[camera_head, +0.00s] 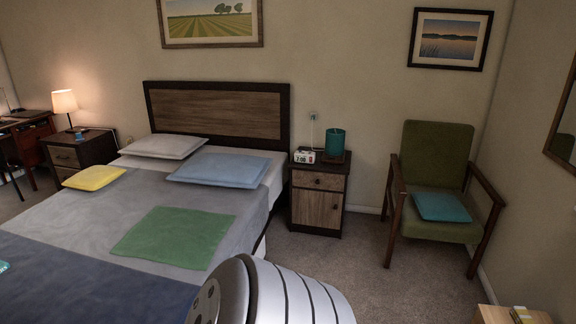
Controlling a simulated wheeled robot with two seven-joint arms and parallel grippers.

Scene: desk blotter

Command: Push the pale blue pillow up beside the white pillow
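The pale blue pillow (219,170) lies flat on the bed, right of centre near the head end, a little nearer to me than the white pillow. The white pillow (165,146) lies at the left of the head end, close to the headboard (217,112). The two pillows are near each other; a narrow strip of bedding shows between them. Neither of my grippers shows in the head view; only a rounded white and grey part of my own body is at the bottom centre.
A small yellow cushion (94,177) lies on the bed's left side. A green cloth (174,236) lies flat on the grey cover (92,217). A nightstand (319,198) with a clock and a teal lamp stands right of the bed. A green armchair (434,165) is farther right. Carpet between them is clear.

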